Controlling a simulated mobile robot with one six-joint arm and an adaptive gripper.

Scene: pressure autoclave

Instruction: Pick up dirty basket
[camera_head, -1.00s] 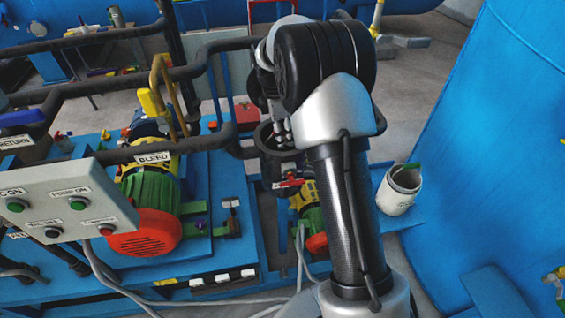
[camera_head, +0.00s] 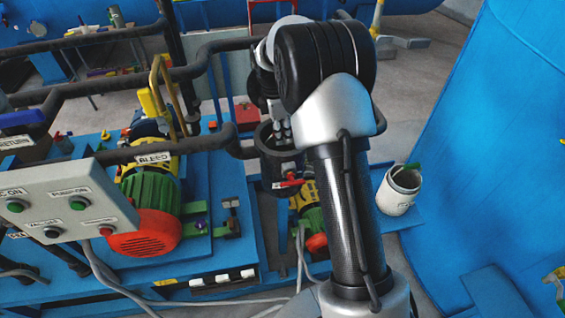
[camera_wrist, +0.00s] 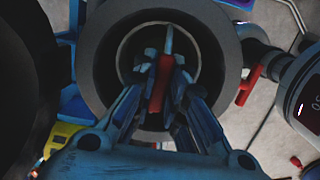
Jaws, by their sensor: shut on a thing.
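My gripper (camera_wrist: 162,68) reaches with its blue fingers into the mouth of a dark round housing (camera_wrist: 98,58) in the wrist view. The fingers are shut on a narrow red piece (camera_wrist: 160,84), which seems to be part of the dirty basket. A pale ring (camera_wrist: 122,52) inside the housing, around the fingertips, looks like the basket's rim. The basket's body is hidden down in the housing. In the head view the housing (camera_head: 278,168) stands upright below my wrist, and my arm hides part of it.
Dark pipes (camera_head: 195,145) run to the left of the housing. A green and red pump motor (camera_head: 152,205) and a button panel (camera_head: 60,205) stand further left. A white bucket (camera_head: 398,192) stands on the right, before a large blue tank (camera_head: 490,130). A red valve handle (camera_wrist: 249,86) sits close to the housing.

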